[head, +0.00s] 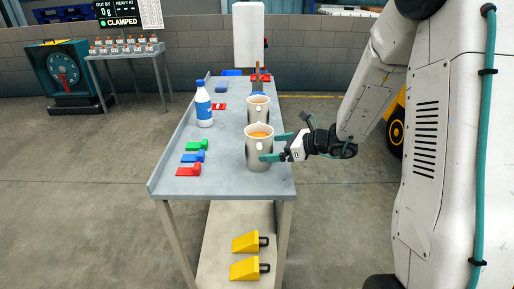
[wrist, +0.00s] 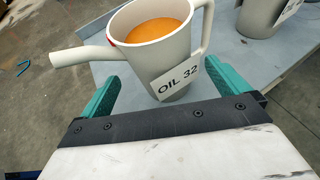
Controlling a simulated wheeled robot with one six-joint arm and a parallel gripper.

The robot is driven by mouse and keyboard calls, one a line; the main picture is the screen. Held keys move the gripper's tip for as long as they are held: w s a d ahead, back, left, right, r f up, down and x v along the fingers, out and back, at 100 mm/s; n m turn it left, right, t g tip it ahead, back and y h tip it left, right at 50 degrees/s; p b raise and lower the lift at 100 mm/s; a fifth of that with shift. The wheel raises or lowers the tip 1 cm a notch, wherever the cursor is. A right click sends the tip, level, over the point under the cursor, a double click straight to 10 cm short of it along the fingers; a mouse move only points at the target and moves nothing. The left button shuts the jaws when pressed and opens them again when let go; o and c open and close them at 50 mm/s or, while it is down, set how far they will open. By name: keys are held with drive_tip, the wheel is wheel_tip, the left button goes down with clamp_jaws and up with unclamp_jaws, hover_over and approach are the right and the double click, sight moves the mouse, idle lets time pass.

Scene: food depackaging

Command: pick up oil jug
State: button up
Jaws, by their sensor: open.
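The oil jug is a pale metal jug with a spout, a handle and orange liquid inside. It stands upright near the front end of the table in the head view (head: 258,153). Its label reads "OIL 32" in the wrist view (wrist: 150,55). My gripper (head: 273,147) is open at the jug's right side in the head view. In the wrist view its two green fingers (wrist: 158,80) lie on either side of the jug's lower body. I cannot tell whether either finger touches it.
A similar jug (head: 258,112) stands just behind on the grey table (head: 225,172). A blue-labelled white bottle (head: 203,106) and green (head: 197,145), blue (head: 194,156) and red (head: 188,169) pieces are at left. Yellow wedges (head: 245,243) lie on the lower shelf.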

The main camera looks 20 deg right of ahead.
drive_tip(key=shift+x, duration=2.4)
drive_tip(key=shift+w+r, duration=0.1)
drive_tip(key=c, duration=1.3)
drive_tip(key=shift+r, duration=0.15)
drive_tip(key=shift+r, duration=0.65)
wheel_tip(320, 180, up, 2)
drive_tip(key=shift+r, duration=0.2)
approach(263, 137)
drive_tip(key=s+f, duration=0.1)
drive_tip(key=s+d+f, duration=0.1)
drive_tip(key=s+f, duration=0.1)
drive_tip(key=s+d+f, duration=0.1)
drive_tip(key=shift+s+d+f, duration=0.15)
drive_tip(key=shift+d+f, duration=0.05)
drive_tip(key=shift+f, duration=0.15)
